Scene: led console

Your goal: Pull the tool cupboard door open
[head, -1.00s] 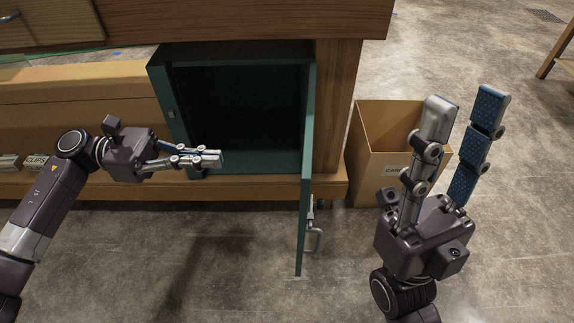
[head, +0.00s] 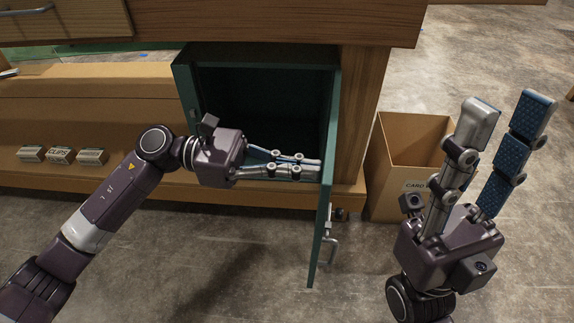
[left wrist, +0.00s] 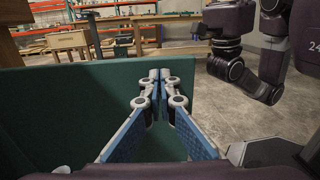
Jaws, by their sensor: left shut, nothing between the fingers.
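The green tool cupboard (head: 186,82) under the bench is open, its dark inside showing. Its door (head: 323,208) stands swung out towards me, seen nearly edge-on, with a metal handle (head: 329,250) on its right-hand face. My left gripper (head: 318,168) is shut and empty, in front of the cupboard opening, its tips at or very near the door's inner face; I cannot tell whether they touch. In the left wrist view the shut fingers (left wrist: 156,82) point at the green door panel (left wrist: 50,110). My right gripper (head: 508,100) is open and empty, right of the door, pointing up.
A cardboard bin (head: 400,150) stands on the floor right of the cupboard, behind my right gripper. Several small labelled boxes (head: 60,155) sit on the low shelf at left. The bench top (head: 250,20) overhangs the cupboard. The floor before the door is clear.

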